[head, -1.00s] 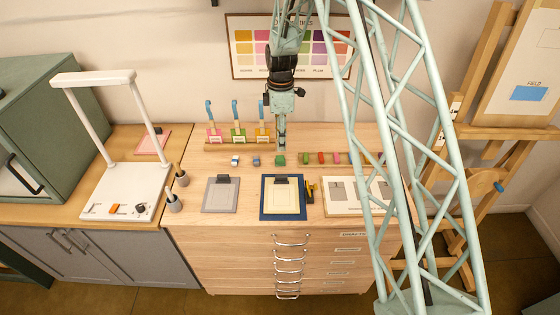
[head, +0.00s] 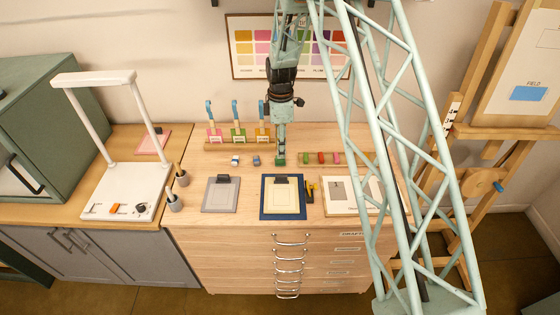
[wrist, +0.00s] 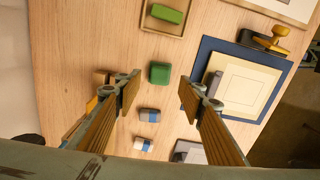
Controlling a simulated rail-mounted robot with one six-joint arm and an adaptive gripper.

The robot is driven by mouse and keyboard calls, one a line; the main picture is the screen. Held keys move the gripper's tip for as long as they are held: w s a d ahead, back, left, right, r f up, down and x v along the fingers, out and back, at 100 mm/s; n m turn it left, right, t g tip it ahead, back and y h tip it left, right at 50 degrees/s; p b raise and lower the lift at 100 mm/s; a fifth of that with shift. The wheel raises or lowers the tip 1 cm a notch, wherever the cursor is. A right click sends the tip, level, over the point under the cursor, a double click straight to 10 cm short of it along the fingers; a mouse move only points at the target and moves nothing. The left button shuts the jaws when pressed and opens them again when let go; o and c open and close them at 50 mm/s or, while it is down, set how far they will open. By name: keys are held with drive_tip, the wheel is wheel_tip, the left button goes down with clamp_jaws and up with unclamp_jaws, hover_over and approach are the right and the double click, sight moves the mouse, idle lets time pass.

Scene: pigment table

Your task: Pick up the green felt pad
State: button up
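The green felt pad, a small dark green block (wrist: 159,73), lies on the wooden table in the wrist view. In the head view it shows at the tip of my gripper (head: 280,161), partly covered. My gripper (head: 281,149) points down over it. In the wrist view the two fingers (wrist: 158,86) stand wide apart, one to each side of the pad in the picture, with nothing between them. I cannot tell how far the fingertips are above the table.
Two blue-and-white blocks (wrist: 150,115) (wrist: 143,143) lie beside the pad. A wooden tray (wrist: 183,31) holds a brighter green block (wrist: 167,14). A blue-bordered board (wrist: 205,47) lies to the right. Behind stands a rack of brushes (head: 237,146).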

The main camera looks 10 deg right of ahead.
sight(280, 160)
drive_tip(key=shift+a+f+p, duration=0.1)
drive_tip(key=shift+f+p, duration=0.3)
drive_tip(key=shift+f, duration=2)
drive_tip(key=c, duration=0.8)
